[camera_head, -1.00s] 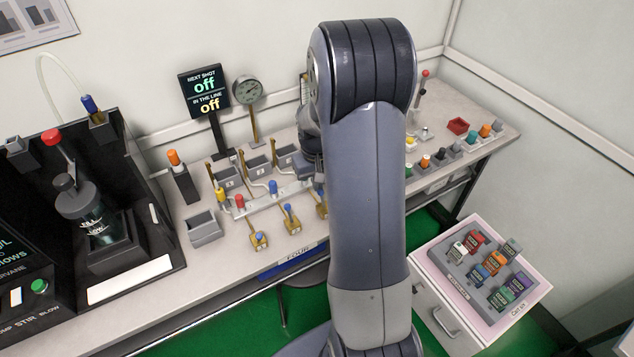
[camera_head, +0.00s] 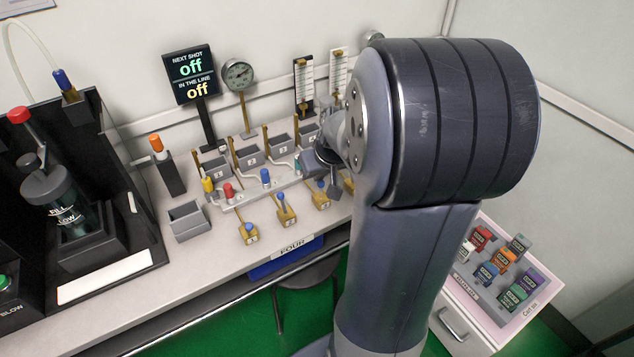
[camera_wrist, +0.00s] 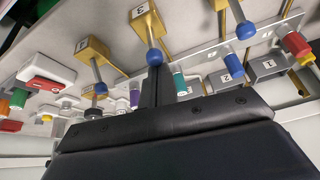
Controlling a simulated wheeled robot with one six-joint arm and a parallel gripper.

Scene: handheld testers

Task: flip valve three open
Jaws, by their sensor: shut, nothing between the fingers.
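Valve three (camera_wrist: 146,22) is a brass block marked 3 with a metal lever ending in a blue ball (camera_wrist: 154,57). In the head view, valve three (camera_head: 321,200) stands on the bench in a row of similar valves. My gripper (camera_wrist: 155,70) is shut and empty, its dark fingertips right at the blue ball in the wrist view. I cannot tell whether they touch it. In the head view my gripper (camera_head: 334,190) is just right of valve three's lever, partly hidden by my arm.
Valve two (camera_head: 286,214) and valve one (camera_head: 249,234) stand to the left. Valve four (camera_wrist: 93,47) is close on the other side. Grey bins (camera_head: 248,155) and a rail with coloured knobs (camera_head: 240,199) lie behind. A display (camera_head: 190,75) reads off twice.

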